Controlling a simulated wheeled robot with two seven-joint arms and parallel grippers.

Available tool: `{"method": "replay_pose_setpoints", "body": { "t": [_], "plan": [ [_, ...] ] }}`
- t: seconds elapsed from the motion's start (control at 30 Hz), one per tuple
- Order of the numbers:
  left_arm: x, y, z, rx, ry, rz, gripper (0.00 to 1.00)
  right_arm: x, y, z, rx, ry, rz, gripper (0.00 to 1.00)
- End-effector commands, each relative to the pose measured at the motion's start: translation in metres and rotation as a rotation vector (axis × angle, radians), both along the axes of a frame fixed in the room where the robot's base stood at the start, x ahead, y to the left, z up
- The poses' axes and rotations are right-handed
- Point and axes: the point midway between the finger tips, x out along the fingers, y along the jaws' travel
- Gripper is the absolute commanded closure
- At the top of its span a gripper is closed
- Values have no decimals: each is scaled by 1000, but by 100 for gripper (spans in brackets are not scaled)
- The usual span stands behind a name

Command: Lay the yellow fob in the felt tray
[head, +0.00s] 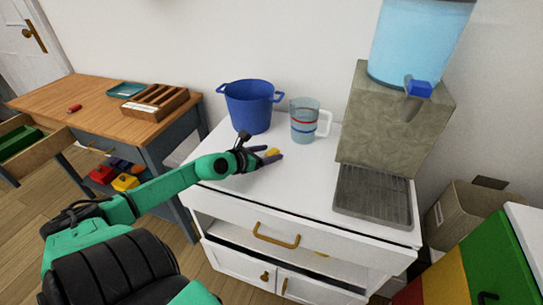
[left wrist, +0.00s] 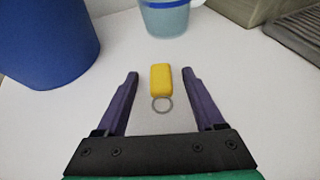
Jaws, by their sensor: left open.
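The yellow fob (left wrist: 160,77), a small block with a metal ring at its near end, lies on the white cabinet top (head: 310,185). It also shows in the head view (head: 272,152), partly covered by my gripper. My left gripper (left wrist: 160,72) is open, with one dark finger on each side of the fob and a gap on both sides. In the head view my left gripper (head: 275,154) is low over the cabinet top. A shallow teal tray (head: 125,89), perhaps the felt tray, lies on the wooden desk at the left. My right gripper is not in view.
A blue pot (head: 249,106) and a clear jug (head: 304,121) stand behind the fob. A stone-like water dispenser (head: 385,125) with a drip grate (head: 372,196) is at the right. A wooden compartment box (head: 155,102) and a red item (head: 74,108) are on the desk.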

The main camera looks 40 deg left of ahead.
Motion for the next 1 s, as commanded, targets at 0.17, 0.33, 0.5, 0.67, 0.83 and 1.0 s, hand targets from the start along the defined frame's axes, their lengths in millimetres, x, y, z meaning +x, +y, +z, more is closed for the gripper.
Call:
{"method": "replay_pose_setpoints", "body": {
  "t": [0.17, 0.33, 0.5, 0.67, 0.83, 1.0],
  "plan": [
    [1, 0, 0, 0, 1, 0, 30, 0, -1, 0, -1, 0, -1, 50],
    [1, 0, 0, 0, 1, 0, 76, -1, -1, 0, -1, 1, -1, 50],
    [1, 0, 0, -1, 0, 0, 100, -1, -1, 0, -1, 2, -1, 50],
    [1, 0, 0, -1, 1, -1, 100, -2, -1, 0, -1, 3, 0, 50],
    [1, 0, 13, 1, 1, -1, 100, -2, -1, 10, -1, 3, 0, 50],
    [1, 0, 54, 3, -1, -2, 100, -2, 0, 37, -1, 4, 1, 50]
  ]
}}
